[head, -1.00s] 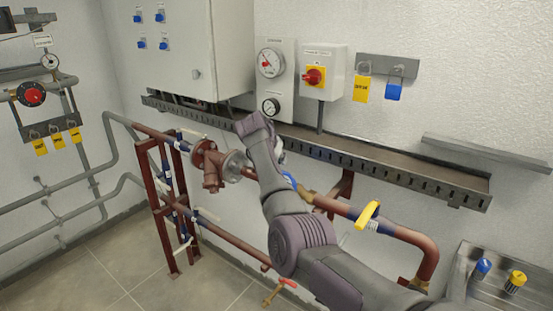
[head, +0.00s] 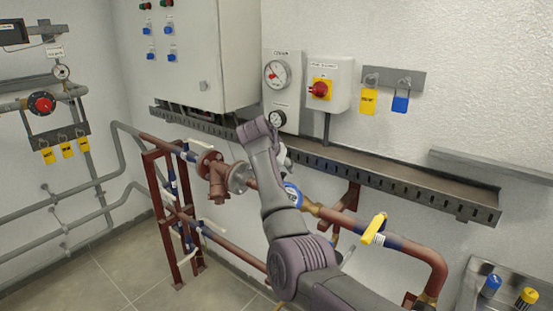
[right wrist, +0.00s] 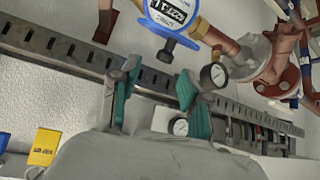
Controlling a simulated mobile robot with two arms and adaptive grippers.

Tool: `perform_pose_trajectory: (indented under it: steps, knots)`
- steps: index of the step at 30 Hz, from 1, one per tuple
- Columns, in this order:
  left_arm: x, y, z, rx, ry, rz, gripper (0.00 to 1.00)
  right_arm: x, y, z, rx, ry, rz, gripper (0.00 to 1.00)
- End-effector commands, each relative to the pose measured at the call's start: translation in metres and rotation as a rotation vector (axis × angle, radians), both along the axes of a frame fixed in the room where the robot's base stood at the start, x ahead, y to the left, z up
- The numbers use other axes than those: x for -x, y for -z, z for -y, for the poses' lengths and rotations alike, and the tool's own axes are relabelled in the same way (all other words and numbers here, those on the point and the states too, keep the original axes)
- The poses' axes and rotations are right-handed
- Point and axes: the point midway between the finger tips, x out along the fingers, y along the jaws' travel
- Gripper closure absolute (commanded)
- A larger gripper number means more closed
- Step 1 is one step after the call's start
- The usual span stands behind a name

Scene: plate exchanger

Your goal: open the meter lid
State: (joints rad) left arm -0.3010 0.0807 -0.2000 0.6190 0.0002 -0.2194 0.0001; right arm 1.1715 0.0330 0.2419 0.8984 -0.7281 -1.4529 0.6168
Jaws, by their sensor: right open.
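The water meter (head: 292,194) is a round blue body with a white face, set in the copper pipe right behind my right arm. In the right wrist view the meter (right wrist: 172,12) is at the top edge, partly cut off, its face with dark digits in sight. A dark tab (right wrist: 168,48) sticks out from its rim towards my fingers. I cannot tell the lid apart from the rim. My right gripper (right wrist: 158,98) is open and empty, its teal-padded fingers apart and short of the meter. In the head view my right wrist mostly hides this gripper (head: 284,156). My left gripper is out of view.
A slotted cable tray (head: 400,180) runs along the wall behind the pipe. Pressure gauges (head: 277,74) and a red rotary switch (head: 319,90) are above it. A yellow valve handle (head: 374,228) sits on the pipe to the right. A flanged fitting (head: 216,176) is left of the meter.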

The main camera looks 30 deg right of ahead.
Motion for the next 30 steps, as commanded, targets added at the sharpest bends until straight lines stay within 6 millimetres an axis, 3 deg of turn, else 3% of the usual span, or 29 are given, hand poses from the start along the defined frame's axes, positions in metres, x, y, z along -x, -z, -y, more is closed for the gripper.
perform_pose_trajectory:
  steps: [6, 12, 30]
  knots:
    - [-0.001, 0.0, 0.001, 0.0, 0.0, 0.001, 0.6, 0.018, -0.036, -0.027, 0.001, 0.0, 0.006, 0.54]
    - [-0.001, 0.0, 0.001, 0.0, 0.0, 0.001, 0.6, 0.028, -0.055, -0.041, 0.002, 0.001, 0.003, 0.54]
    - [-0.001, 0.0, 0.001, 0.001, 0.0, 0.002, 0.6, 0.031, -0.06, -0.044, 0.001, 0.001, 0.002, 0.54]
